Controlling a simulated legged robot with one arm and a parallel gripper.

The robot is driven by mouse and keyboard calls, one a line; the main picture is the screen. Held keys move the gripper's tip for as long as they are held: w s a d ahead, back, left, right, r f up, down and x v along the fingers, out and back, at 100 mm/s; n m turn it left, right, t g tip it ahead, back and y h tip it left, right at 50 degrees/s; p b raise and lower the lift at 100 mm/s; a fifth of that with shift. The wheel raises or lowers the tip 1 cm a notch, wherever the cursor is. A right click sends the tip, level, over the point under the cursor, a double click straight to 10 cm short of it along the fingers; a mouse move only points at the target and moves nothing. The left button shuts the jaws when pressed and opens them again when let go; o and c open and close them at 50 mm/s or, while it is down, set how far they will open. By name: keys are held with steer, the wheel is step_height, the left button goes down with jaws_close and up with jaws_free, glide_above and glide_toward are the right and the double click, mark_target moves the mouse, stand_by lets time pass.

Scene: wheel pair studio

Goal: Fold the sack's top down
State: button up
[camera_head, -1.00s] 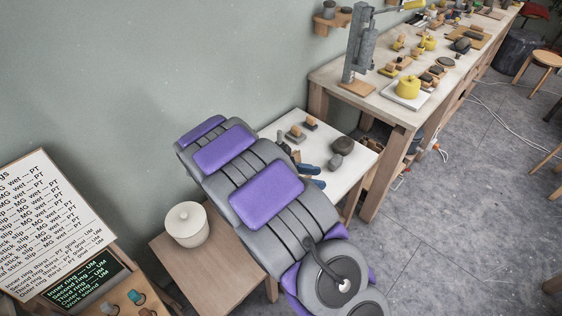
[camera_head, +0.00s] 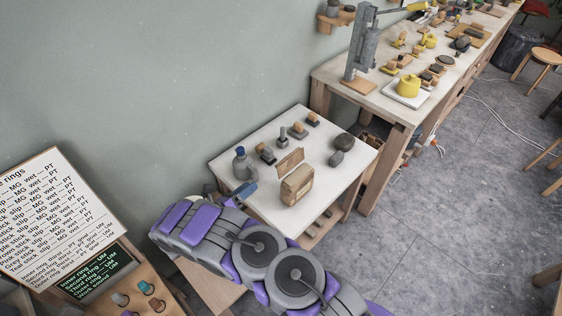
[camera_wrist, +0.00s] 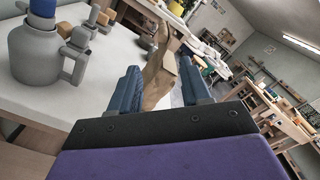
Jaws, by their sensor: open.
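The sack (camera_head: 297,187) is a brown paper bag standing on the small white table. A flat tan flap (camera_head: 290,161) stands up at its top rear. My gripper (camera_head: 246,190) is open, left of the sack and seemingly a little short of it. In the wrist view the blue fingers of my gripper (camera_wrist: 160,76) are spread apart, with the sack (camera_wrist: 158,70) showing ahead in the gap, seen edge-on. Its lower part is hidden by my gripper. I cannot tell whether a finger touches it.
Several stampers (camera_head: 283,136) and dark stones (camera_head: 343,144) lie along the rear and right of the white table (camera_head: 228,152). A workbench (camera_head: 360,93) stands beyond.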

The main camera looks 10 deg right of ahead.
mark_target(283, 162)
steer(key=b+x, duration=0.1)
steer(key=x, duration=1.5)
steer(key=shift+d, duration=0.1)
steer(key=shift+w+d, duration=0.3)
steer(key=shift+d, duration=0.5)
steer(key=shift+a, duration=0.3)
steer(key=c, duration=0.4)
steer(key=shift+d, duration=0.1)
jaws_close()
